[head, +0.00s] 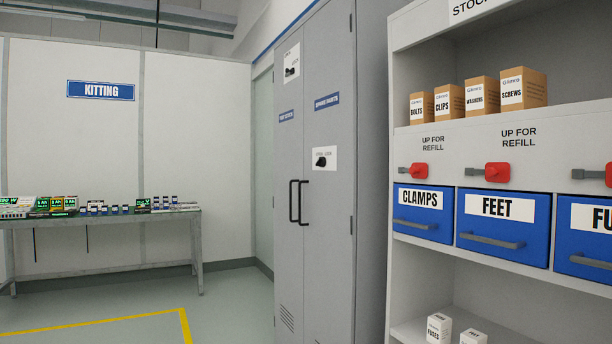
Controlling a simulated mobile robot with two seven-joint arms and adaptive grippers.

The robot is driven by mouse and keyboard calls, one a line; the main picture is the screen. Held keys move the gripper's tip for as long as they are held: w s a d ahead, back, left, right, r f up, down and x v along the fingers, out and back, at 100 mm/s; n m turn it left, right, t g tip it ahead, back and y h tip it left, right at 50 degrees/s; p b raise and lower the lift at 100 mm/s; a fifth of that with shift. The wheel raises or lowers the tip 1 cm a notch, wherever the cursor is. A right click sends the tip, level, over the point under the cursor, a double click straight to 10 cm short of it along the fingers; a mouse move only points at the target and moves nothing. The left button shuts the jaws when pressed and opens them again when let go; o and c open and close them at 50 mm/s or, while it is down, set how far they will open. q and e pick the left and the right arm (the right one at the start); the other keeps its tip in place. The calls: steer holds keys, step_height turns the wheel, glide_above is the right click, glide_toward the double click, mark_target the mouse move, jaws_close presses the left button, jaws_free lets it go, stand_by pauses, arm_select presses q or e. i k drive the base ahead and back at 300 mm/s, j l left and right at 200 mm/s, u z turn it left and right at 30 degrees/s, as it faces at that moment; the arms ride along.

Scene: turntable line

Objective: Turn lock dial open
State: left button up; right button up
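A tall grey two-door cabinet (330,220) stands in the middle of the head view. A black dial (321,161) sits on a white plate on its right door. The small print above this dial seems to read open and lock, but the dial's exact setting is too small to tell. A second black knob (290,72) sits on a white plate higher up on the left door. Two black bar handles (299,202) stand side by side at the door seam. Both doors look shut. Neither of my grippers is in view.
A stock shelf (415,290) with blue drawers (424,228), red levers (413,170) and small cartons (478,95) stands close at the right. A kitting table (130,218) is at the back left. The floor (230,310) before the cabinet's left side is clear.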

mark_target(321, 162)
steer(key=i+j+z, duration=0.2)
steer(key=i, duration=0.2)
steer(key=i+j+z, duration=0.15)
steer(key=j+z, duration=0.25)
steer(key=i+j+z, duration=0.15)
steer(key=z, duration=0.3)
steer(key=j+z, duration=0.25)
steer(key=j, duration=0.95)
